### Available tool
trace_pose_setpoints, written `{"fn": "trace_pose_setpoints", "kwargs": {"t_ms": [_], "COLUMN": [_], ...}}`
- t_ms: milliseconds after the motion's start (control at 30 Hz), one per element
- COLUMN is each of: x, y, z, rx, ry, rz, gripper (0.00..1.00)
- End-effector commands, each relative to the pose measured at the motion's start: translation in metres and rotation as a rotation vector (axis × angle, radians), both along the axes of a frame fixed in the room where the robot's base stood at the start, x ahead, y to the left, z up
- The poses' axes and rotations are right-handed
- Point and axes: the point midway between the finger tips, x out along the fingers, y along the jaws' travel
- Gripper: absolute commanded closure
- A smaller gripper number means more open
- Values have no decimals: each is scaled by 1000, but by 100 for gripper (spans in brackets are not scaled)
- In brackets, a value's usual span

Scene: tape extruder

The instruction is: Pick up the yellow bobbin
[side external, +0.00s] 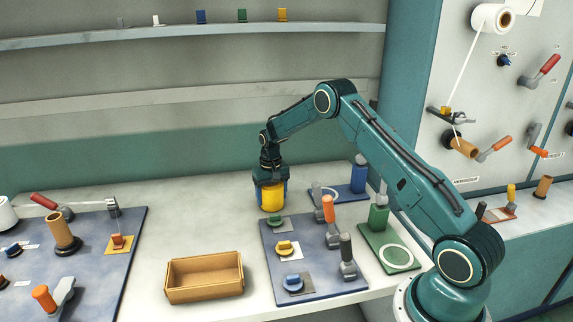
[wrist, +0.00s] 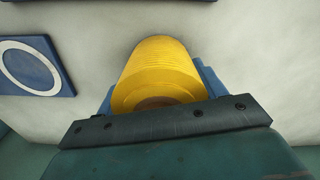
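The yellow bobbin (side external: 271,197) stands upright at or just above the white table. My gripper (side external: 270,190) points straight down over its top, with blue fingers flanking it. In the wrist view the ribbed yellow bobbin (wrist: 158,68) sits between the blue fingers of my gripper (wrist: 158,88), with no visible gap on either side. My gripper looks shut on it. Part of the bobbin's near end is hidden by the dark gripper bar. Whether its base touches the table is not clear.
A blue bobbin (side external: 359,176) and a green bobbin (side external: 378,217) stand on ringed mats to the right. A blue panel (side external: 312,282) with levers and knobs lies in front. An open cardboard box (side external: 204,293) is front left. Another panel (side external: 92,275) is at far left.

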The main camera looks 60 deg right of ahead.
Motion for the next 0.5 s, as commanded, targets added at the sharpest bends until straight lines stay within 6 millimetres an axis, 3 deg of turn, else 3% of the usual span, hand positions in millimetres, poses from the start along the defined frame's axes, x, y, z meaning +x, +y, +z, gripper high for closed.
{"fn": "trace_pose_setpoints", "kwargs": {"t_ms": [33,200,500], "x": [0,0,0], "y": [0,0,0], "z": [0,0,2], "rx": [0,0,0], "ry": [0,0,-1], "rz": [0,0,0], "gripper": [41,74,74]}}
